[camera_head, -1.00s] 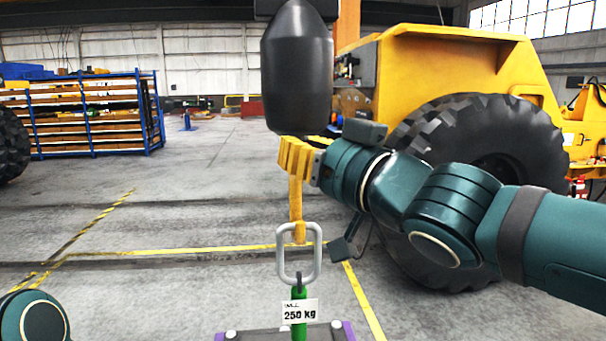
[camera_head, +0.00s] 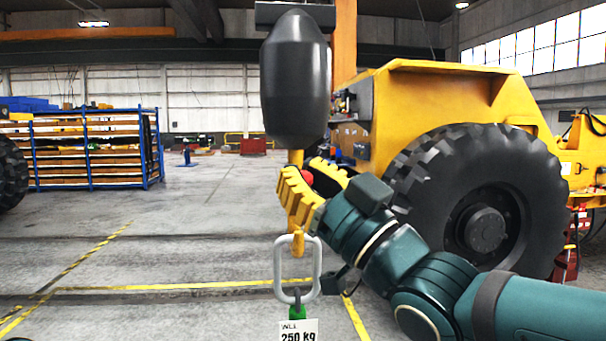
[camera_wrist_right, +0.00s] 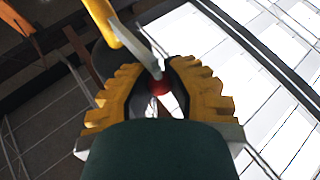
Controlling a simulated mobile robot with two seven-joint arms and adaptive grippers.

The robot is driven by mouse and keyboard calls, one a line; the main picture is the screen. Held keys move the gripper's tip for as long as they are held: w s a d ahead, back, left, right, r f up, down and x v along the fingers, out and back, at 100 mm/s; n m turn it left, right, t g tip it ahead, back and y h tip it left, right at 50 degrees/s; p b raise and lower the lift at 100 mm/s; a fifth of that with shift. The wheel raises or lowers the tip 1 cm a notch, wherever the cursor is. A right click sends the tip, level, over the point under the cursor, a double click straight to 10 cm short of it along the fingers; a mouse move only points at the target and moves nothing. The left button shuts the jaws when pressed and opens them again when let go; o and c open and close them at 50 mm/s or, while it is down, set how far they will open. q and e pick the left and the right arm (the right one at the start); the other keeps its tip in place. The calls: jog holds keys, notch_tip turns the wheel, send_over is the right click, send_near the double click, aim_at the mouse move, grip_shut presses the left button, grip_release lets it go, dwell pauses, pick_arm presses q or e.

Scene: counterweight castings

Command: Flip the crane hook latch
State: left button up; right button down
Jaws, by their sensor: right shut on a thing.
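The yellow crane hook (camera_head: 298,244) hangs below a dark hook block (camera_head: 296,80); my fingers hide its middle. Its shank shows in the right wrist view (camera_wrist_right: 103,22). The grey latch (camera_wrist_right: 137,50) ends in a red knob (camera_wrist_right: 158,84), which also shows in the head view (camera_head: 308,178). My right gripper (camera_head: 313,181), with ridged yellow fingers, is shut on the red knob, beside the hook. The fingers also show either side of the knob in the wrist view (camera_wrist_right: 159,90). My left gripper is out of view.
A grey oblong link (camera_head: 279,265) hangs in the hook, with a green part and a 250 kg tag (camera_head: 298,334) below. A yellow vehicle (camera_head: 440,90) with a big tyre stands behind right. A blue rack (camera_head: 88,150) stands far left. The floor between is open.

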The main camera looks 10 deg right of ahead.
jog(key=shift+f, duration=0.1)
dwell(0.4)
jog(key=c, duration=0.8)
grip_release()
jog(key=shift+c, duration=0.2)
jog(key=v, duration=1.2)
jog(key=shift+f, duration=0.1)
